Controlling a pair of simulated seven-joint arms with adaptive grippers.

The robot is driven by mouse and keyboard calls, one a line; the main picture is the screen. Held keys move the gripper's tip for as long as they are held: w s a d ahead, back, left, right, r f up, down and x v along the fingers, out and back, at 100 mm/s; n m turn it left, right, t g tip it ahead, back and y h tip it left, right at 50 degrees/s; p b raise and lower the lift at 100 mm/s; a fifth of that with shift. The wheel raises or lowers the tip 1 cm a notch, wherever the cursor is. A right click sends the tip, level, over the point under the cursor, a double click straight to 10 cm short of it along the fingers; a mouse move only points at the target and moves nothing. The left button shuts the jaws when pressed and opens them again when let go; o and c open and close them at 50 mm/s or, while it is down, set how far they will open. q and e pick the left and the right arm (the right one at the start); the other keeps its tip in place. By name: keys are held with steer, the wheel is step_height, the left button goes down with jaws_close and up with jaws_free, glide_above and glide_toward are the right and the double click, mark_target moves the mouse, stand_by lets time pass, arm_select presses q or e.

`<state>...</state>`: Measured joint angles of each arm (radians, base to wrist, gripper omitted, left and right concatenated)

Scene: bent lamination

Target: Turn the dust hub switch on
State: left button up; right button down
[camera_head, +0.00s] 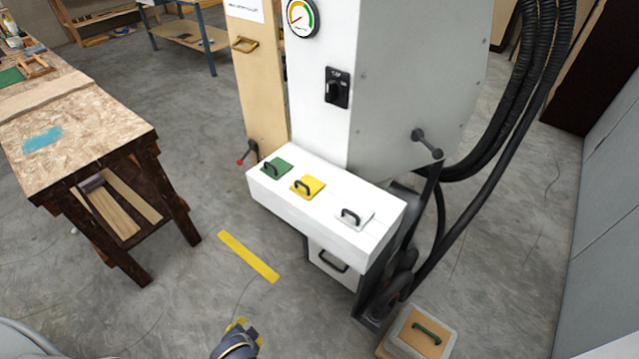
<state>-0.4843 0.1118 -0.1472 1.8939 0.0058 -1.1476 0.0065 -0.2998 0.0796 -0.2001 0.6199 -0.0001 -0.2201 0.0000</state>
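The dust hub is a tall white and grey cabinet (420,75). A black rotary switch (337,88) sits on its white front panel, below a round gauge (302,17). The switch knob looks roughly upright; its lettering is too small to read. My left gripper (238,342) shows at the bottom edge, low and well away from the switch, with nothing clearly held. Whether its fingers are open or shut is not clear. Yellow shows beside its tip; I cannot tell what it belongs to. My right gripper is not in view.
A white ledge (325,212) with green, yellow and white handled lids juts out below the switch. A wooden workbench (75,125) stands at left. Black hoses (530,80) hang at right. A handled case (420,332) sits at lower right.

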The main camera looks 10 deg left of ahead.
arm_select(q)
steer(key=w+a+r+t, duration=0.15)
steer(key=w+r, duration=0.35)
steer(key=r, duration=0.7)
steer(key=n+t+h, duration=0.1)
steer(key=t+h, duration=0.8)
steer(key=h, duration=0.2)
glide_toward(328, 86)
steer(key=x, duration=1.1)
steer(key=shift+o, duration=0.2)
jaws_close()
